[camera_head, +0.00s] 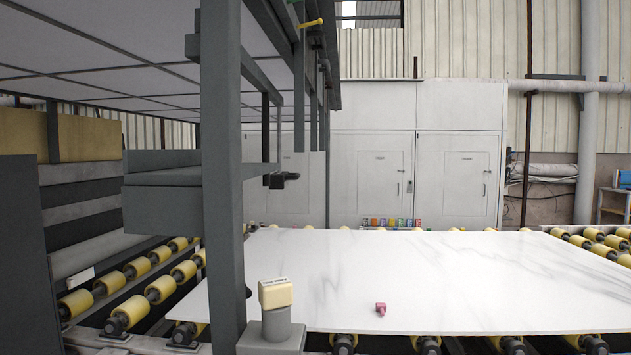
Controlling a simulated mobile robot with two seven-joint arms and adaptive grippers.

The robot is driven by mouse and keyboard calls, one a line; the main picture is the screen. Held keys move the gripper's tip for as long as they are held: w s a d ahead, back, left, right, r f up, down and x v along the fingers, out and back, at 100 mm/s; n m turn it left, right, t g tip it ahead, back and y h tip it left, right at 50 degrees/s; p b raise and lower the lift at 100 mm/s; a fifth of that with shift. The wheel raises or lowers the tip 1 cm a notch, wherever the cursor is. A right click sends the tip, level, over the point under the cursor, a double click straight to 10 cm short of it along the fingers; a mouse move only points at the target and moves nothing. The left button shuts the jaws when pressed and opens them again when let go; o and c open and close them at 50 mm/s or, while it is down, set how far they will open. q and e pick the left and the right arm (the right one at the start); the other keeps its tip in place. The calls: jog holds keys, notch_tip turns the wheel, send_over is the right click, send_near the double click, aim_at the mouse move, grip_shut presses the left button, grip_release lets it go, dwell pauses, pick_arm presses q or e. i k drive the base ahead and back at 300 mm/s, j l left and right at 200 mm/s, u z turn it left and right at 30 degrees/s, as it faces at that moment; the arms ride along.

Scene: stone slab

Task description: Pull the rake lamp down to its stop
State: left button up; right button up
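No part can be named as the rake lamp with certainty. A grey box-like housing (165,195) hangs under the overhead panel frame on the left, partly hidden by a thick grey post (222,150). A dark knob or clamp (283,180) sits on a thin bar right of the post. The white veined stone slab (450,270) lies flat on the rollers. Neither of my grippers is in view.
A cream-yellow block (275,293) tops a grey pedestal (271,335) by the slab's near left edge. A small pink object (380,308) lies on the slab. Yellow rollers (160,289) run at left. White cabinets (450,170) stand behind. The slab's surface is otherwise clear.

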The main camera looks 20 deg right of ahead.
aim_at(278, 180)
jog(key=i+l+z, duration=0.1)
jog(key=l, duration=0.2)
jog(key=i+l+z, duration=0.1)
jog(key=i+l, duration=0.15)
jog(key=l, duration=0.15)
jog(key=i+l, duration=0.1)
jog(key=l, duration=0.25)
jog(key=i+l+z, duration=0.1)
jog(key=l, duration=0.2)
jog(key=i+l, duration=0.2)
jog(key=i+l+z, duration=0.1)
jog(key=i+z, duration=0.15)
jog(key=i, duration=0.95)
jog(key=i+j, duration=0.2)
jog(key=i, duration=0.05)
